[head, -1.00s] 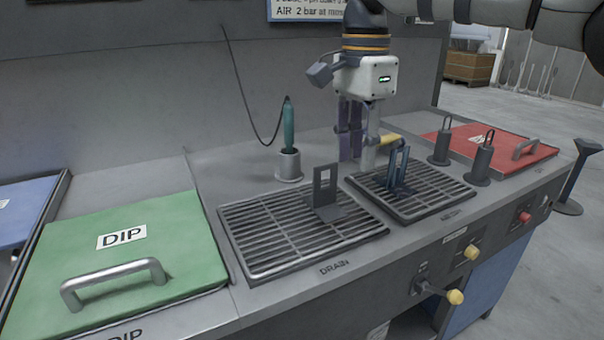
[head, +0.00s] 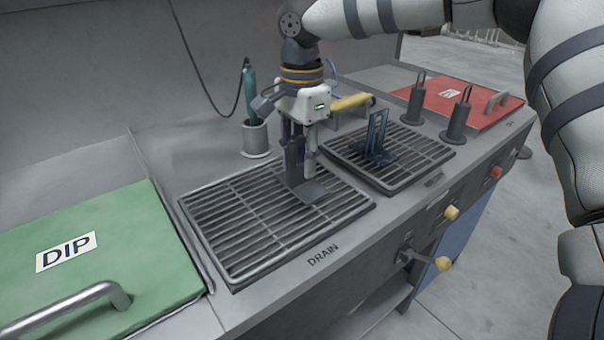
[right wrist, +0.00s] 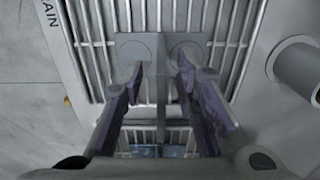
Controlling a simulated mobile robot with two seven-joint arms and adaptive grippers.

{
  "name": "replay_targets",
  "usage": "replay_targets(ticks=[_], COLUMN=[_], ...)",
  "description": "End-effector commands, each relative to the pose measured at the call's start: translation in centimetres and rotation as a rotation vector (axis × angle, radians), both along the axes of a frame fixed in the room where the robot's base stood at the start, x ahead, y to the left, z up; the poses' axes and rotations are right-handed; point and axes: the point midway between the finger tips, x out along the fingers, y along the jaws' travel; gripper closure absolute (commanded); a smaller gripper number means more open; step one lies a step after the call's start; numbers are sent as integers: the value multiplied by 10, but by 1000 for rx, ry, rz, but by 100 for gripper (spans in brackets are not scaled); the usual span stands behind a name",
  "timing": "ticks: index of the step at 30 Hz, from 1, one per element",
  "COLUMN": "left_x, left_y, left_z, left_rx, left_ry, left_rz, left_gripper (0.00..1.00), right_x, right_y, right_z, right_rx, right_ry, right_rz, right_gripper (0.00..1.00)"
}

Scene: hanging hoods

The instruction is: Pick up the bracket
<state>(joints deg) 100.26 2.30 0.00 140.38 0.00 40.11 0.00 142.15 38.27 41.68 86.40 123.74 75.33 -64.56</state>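The grey L-shaped bracket (head: 314,192) stands on the left drain grid, its flat foot toward the front. My right gripper (head: 299,168) points down over it and hides most of its upright plate. In the right wrist view the plate of the bracket (right wrist: 160,85) shows edge-on between the two purple-padded fingers of the right gripper (right wrist: 160,72). A gap shows on each side of the plate, so the fingers are open around it. My left gripper is not in view.
The drain grid (head: 230,235) has free room around the bracket. A blue bracket (head: 377,140) stands on the right grid (head: 420,163). A teal-handled tool (head: 249,90) sits in a grey cup (head: 256,139). A green DIP lid (head: 130,250) lies left, a red lid (head: 470,92) right.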

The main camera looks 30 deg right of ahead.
Motion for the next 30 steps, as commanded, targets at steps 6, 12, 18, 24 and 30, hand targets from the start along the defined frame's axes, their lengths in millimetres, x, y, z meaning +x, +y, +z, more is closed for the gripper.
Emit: replay_targets(ticks=[6,12,18,24,30], left_x=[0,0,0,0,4], left_y=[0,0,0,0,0], left_z=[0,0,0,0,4], left_rx=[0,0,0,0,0], left_ry=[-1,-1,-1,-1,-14], left_rz=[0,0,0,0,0], left_gripper=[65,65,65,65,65], right_x=[0,0,0,1,-7], right_y=[0,0,0,0,5], right_z=[-1,-1,0,5,45], right_rx=[0,0,0,-1,2], right_ry=[-1,-1,-2,-4,-10], right_rz=[0,0,0,0,3], right_gripper=[72,100,100,100,100])
